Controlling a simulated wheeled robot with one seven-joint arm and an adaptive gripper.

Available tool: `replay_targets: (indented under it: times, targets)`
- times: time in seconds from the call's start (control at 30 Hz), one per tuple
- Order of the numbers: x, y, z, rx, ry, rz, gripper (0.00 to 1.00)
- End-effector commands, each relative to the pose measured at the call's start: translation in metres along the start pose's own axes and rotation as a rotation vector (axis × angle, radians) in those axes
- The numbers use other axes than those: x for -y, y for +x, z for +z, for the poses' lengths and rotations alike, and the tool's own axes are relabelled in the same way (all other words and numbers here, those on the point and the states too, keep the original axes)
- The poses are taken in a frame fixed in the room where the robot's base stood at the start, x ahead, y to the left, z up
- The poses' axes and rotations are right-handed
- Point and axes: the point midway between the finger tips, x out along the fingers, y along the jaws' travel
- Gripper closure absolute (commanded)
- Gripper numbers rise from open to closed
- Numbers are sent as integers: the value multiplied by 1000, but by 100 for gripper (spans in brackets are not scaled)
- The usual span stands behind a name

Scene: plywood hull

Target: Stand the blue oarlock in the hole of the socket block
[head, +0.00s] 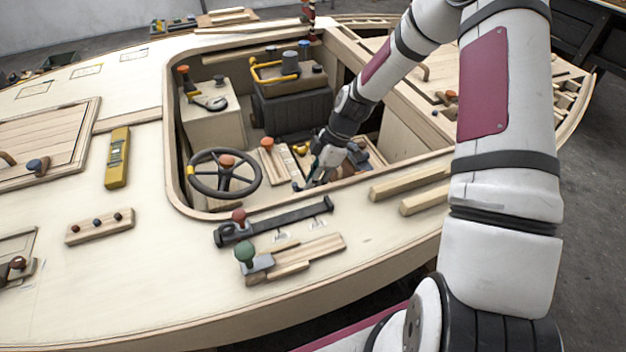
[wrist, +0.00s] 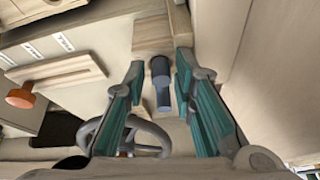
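In the wrist view the blue-grey oarlock (wrist: 161,84), a short shaft with a thicker end, lies between the teal fingers of my gripper (wrist: 160,68). The fingers are spread, with a gap visible on each side of it. A pale wooden block (wrist: 152,34) shows just beyond the oarlock. I cannot tell whether it is the socket block, and no hole is visible. In the head view my gripper (head: 309,181) is low in the cockpit, right of the steering wheel. The oarlock cannot be made out there.
The steering wheel (head: 224,174) is close to my gripper and also shows in the wrist view (wrist: 130,136). A wooden board with an orange knob (head: 267,145) stands beside it. The cockpit rim (head: 290,204) surrounds this area. Clamps and wood strips lie on the near deck.

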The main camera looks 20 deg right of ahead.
Motion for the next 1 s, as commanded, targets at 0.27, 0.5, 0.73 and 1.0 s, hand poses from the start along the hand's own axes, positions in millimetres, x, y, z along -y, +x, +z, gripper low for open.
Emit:
replay_targets:
  times: [0.27,0.5,0.73,1.0]
  targets:
    - [0,0,0,0,0,-1,63]
    - [-1,-16,0,0,0,3,63]
    - [-1,-62,1,2,0,6,63]
    - [-1,-107,0,1,1,3,63]
